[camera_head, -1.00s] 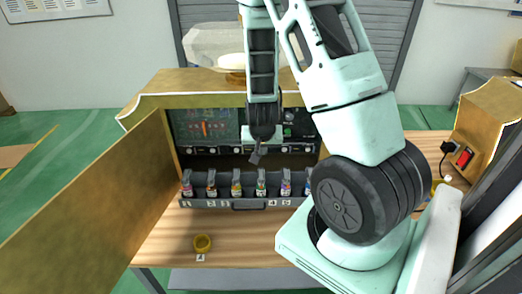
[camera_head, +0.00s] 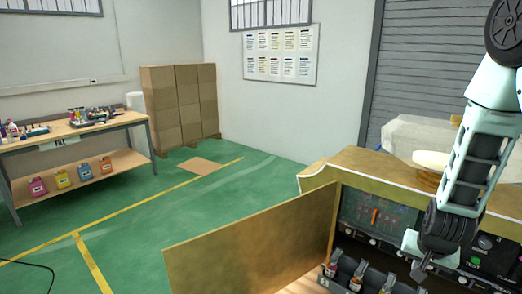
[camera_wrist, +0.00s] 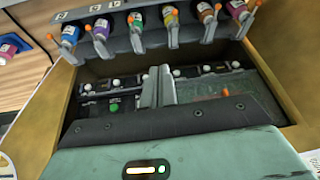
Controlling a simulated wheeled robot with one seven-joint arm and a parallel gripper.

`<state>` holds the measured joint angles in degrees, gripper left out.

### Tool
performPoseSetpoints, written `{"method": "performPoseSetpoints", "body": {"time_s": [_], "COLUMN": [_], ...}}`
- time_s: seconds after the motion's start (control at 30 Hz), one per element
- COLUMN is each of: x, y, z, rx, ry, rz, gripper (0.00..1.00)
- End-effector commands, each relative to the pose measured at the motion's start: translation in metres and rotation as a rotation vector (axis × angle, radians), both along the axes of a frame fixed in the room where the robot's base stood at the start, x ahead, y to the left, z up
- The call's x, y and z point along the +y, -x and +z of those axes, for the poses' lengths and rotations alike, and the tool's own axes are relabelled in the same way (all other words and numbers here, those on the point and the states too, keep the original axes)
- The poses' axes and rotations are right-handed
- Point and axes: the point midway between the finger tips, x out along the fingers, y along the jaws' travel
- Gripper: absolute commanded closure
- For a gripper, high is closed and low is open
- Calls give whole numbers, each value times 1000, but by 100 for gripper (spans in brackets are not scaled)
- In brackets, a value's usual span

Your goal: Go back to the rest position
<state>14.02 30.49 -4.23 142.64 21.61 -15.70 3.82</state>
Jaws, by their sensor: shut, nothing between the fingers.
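My gripper (camera_head: 422,266) hangs in front of the open wooden vending cabinet (camera_head: 405,180), near its dark inner panel, at the right of the head view. In the wrist view my gripper (camera_wrist: 158,86) has its two fingers together with nothing between them. The row of small perfume bottles in the rack shows at the bottom of the head view, with a red-brown one (camera_head: 331,265) at its left end. The fingers appear apart from the bottles.
The cabinet's open wooden door (camera_head: 255,250) juts out to the left. A workbench (camera_head: 75,135) with several bottles and jugs stands at the far left, beside stacked cardboard boxes (camera_head: 180,105). The green floor between bench and cabinet is mostly open.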

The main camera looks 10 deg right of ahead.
Motion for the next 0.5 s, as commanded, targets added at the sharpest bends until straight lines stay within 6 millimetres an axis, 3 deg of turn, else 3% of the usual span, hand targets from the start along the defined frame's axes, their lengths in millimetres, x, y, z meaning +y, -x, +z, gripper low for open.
{"method": "performPoseSetpoints", "body": {"time_s": [0.1,0.23,0.3,0.4,0.5], "x": [82,176,222,275,308], "y": [-12,4,26,70,117], "z": [4,18,25,36,43], "rx": [20,81,127,201,278], "ry": [-81,-150,-167,-162,-124], "rz": [225,516,687,932,1149], "gripper": [100,100,100,100,100]}}
